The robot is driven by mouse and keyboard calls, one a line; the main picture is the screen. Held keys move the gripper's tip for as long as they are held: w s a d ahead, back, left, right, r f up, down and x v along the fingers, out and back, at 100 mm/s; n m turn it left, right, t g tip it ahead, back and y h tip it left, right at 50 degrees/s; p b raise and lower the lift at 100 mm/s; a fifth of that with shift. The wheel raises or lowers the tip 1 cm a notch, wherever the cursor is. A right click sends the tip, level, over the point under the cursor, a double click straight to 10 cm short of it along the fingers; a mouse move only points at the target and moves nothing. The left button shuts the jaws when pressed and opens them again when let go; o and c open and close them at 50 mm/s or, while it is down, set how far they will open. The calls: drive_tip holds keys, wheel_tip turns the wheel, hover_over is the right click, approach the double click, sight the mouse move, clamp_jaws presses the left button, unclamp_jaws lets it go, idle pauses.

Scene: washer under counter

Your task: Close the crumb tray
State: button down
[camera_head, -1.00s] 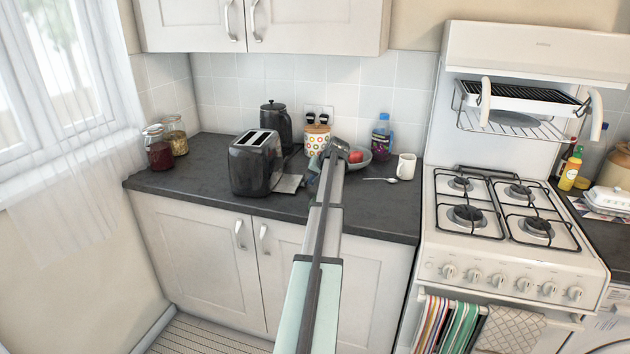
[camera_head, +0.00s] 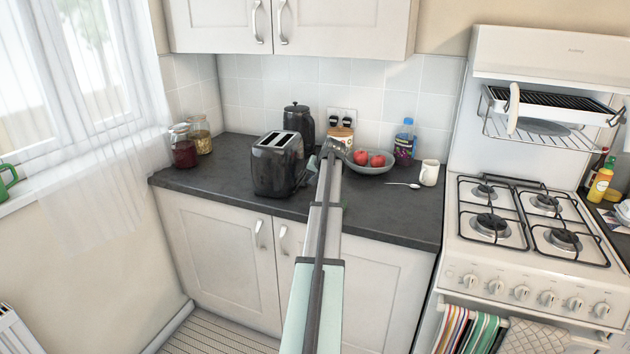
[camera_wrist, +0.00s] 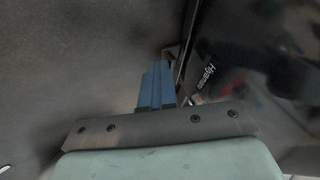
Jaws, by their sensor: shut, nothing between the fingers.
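The black toaster (camera_head: 278,165) stands upright on the dark counter, with two slots on top. My gripper (camera_head: 304,177) is low at its right side, partly covered by my arm. In the wrist view the blue fingers (camera_wrist: 155,87) are together and empty, with their tips close to the toaster's lower edge. The toaster's glossy side (camera_wrist: 235,75) with lettering fills the right of that view. I cannot make out the crumb tray now; no plate sticks out clear of my arm. I cannot tell whether the fingers touch the toaster.
A grey bowl of red fruit (camera_head: 371,165), a bottle (camera_head: 405,143), a spoon (camera_head: 403,185) and a white mug (camera_head: 429,173) are to the right. The counter front (camera_head: 390,215) is clear.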

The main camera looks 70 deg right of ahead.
drive_tip(key=shift+w, duration=0.1)
drive_tip(key=shift+s, duration=0.3)
drive_tip(key=s, duration=0.4)
drive_tip(key=shift+r, duration=0.25)
drive_tip(key=v, duration=0.9)
drive_tip(key=shift+r, duration=0.15)
